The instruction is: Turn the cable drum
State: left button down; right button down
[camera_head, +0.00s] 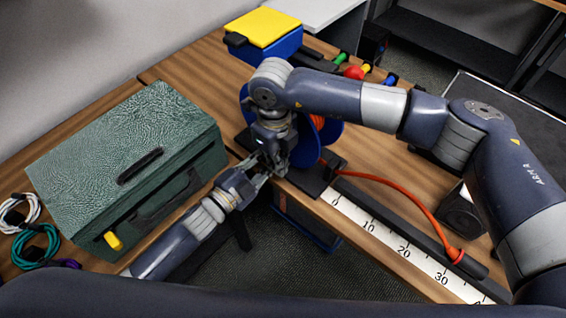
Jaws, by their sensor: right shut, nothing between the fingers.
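The cable drum (331,138) has blue flanges with orange cable between them. It stands on a black base at the table's front edge, partly hidden behind my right arm. My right gripper (277,170) points down just in front of the drum's left flange, shut and empty. I cannot tell whether it touches the drum. My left gripper (259,171) reaches in from the lower left, close beside the right one. Its fingertips overlap the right gripper in view, so its opening is unclear. The orange cable (395,187) runs from the drum to the right, ending at an orange plug.
A green toolbox (130,150) stands left, beside white and teal cable coils (36,246). A ruler strip (372,228) lies along the front right edge. A blue box with a yellow lid (263,27) and colored connectors (356,72) are at the back. A gap opens in front.

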pick_arm(q)
jog(key=shift+w+r, duration=0.1)
jog(key=shift+r, duration=0.1)
pick_arm(e)
jog(key=shift+a, duration=0.15)
pick_arm(q)
jog(key=shift+d, duration=0.1)
jog(key=shift+d+r, duration=0.1)
jog(key=shift+d, duration=0.05)
jog(key=c, duration=1.4)
grip_release()
jog(key=shift+s, duration=0.2)
jog(key=shift+c, duration=0.2)
jog(key=shift+w, duration=0.15)
pick_arm(e)
jog(key=shift+w+a+f+t+y, duration=0.25)
jog(key=shift+w+a+t+y, duration=0.05)
jog(key=shift+w+a, duration=0.2)
pick_arm(q)
jog(key=shift+s, duration=0.2)
pick_arm(e)
jog(key=shift+s+d, duration=0.1)
jog(key=shift+s, duration=0.1)
